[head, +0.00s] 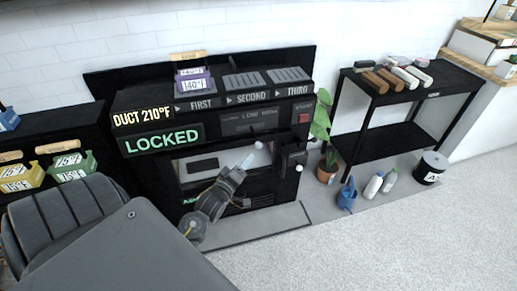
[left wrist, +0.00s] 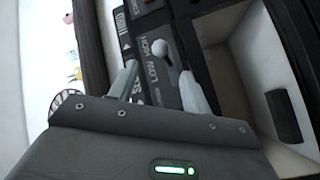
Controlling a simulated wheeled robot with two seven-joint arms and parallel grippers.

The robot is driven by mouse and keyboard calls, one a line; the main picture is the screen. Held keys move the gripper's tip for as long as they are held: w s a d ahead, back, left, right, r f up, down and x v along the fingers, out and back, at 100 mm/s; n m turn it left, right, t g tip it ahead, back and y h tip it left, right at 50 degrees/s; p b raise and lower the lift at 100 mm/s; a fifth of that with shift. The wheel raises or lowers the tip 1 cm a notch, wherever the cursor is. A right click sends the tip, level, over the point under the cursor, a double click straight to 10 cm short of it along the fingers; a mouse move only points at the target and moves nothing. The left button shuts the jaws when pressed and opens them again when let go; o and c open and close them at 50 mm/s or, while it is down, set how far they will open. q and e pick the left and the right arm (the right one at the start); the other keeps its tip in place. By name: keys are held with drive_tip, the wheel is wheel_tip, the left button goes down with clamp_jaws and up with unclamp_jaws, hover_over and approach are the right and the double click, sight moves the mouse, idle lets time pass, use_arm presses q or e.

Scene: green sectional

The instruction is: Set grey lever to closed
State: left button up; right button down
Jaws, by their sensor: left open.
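The black machine (head: 160,188) stands against the wall with a lit LOCKED sign (head: 163,139) on its front. In the left wrist view a lever with a pale grey ball knob (left wrist: 160,48) stands beside a panel lettered LOW and HIGH (left wrist: 153,68). My left gripper (head: 250,155) is in front of the machine, below that panel. In the left wrist view its open fingers (left wrist: 162,75) lie on either side of the knob. I cannot tell whether they touch it. In the head view another pale ball (head: 299,168) shows at a black box on the right. My right gripper is not in view.
The machine's pale chamber (left wrist: 240,50) is open beside the gripper. A black shelf (head: 385,140) stands to the right, with a potted plant (head: 327,168), a blue watering can (head: 347,194) and bottles near it. The carpet in front is clear.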

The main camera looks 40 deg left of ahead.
sight(258, 145)
use_arm(q)
drive_tip(key=x, duration=1.1)
drive_tip(key=shift+d+b, duration=0.1)
drive_tip(key=shift+b, duration=0.2)
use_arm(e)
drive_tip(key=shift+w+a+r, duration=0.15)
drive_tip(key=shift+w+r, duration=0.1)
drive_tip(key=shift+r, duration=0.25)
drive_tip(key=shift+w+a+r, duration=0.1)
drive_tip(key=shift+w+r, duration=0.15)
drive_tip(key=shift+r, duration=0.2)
use_arm(q)
drive_tip(key=shift+s, duration=0.1)
clamp_jaws()
